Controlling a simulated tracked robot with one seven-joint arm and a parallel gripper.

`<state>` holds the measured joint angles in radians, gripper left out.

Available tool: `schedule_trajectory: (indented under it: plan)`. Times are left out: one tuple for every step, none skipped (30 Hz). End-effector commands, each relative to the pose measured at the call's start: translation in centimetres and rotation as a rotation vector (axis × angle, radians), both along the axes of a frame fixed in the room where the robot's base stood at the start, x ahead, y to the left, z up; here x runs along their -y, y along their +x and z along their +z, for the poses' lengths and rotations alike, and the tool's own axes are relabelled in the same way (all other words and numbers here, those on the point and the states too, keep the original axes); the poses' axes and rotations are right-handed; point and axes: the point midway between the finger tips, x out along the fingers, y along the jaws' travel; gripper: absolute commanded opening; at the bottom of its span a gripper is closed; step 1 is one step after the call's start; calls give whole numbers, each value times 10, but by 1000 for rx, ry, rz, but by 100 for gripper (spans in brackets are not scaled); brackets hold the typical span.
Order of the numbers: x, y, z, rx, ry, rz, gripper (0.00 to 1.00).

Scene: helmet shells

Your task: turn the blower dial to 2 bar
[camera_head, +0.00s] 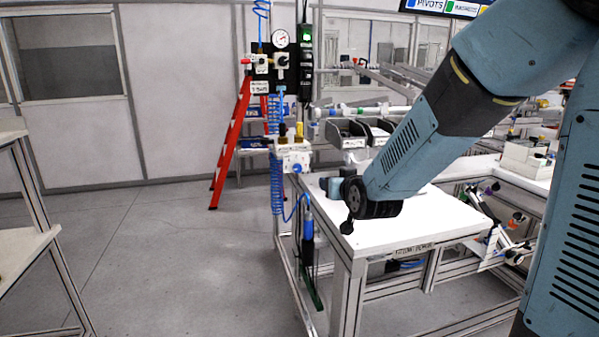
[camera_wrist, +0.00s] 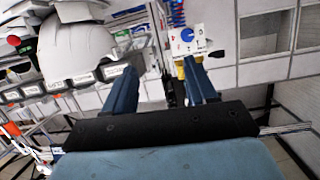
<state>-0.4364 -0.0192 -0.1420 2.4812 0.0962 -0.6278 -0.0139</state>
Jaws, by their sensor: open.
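A white valve block (camera_head: 292,157) hangs at the table's back left corner in the head view, with a small blue round dial (camera_head: 296,168) on its face. The blue dial (camera_wrist: 187,35) also shows in the wrist view on the white block (camera_wrist: 200,45), near the top, beyond the right finger. Its scale is too small to read. My gripper (camera_head: 329,185) is over the white table, to the right of the block and apart from it. In the wrist view, my gripper (camera_wrist: 160,66) is open, with two blue fingers spread and nothing between them.
The white table (camera_head: 400,235) lies under my arm. Dark bins (camera_head: 345,135) stand behind. A pressure gauge (camera_head: 280,38) and a coiled blue hose (camera_head: 277,185) are by the block. The floor at left is clear.

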Motion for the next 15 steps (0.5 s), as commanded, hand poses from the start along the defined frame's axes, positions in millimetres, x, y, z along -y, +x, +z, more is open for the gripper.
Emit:
schedule_trajectory:
  plan:
    - [-12, 6, -9, 32, 0, 11, 57]
    - [-17, 10, -11, 58, 2, 14, 57]
    - [-24, 13, -14, 90, 5, 19, 57]
    - [-28, 15, -15, 114, 6, 23, 57]
    - [-33, 17, -17, 134, 8, 26, 57]
    - [-38, 19, -19, 162, 9, 31, 57]
    - [-41, 20, -21, 179, 11, 33, 57]
    - [-45, 21, -22, 196, 12, 37, 57]
    - [-49, 22, -23, 216, 13, 40, 57]
    - [-51, 22, -24, 228, 14, 42, 57]
    - [-53, 23, -24, 239, 15, 44, 57]
    - [-55, 23, -25, 250, 16, 46, 57]
    - [-56, 23, -25, 257, 17, 48, 57]
    - [-57, 24, -25, 261, 17, 49, 57]
    - [-58, 25, -25, 268, 18, 49, 57]
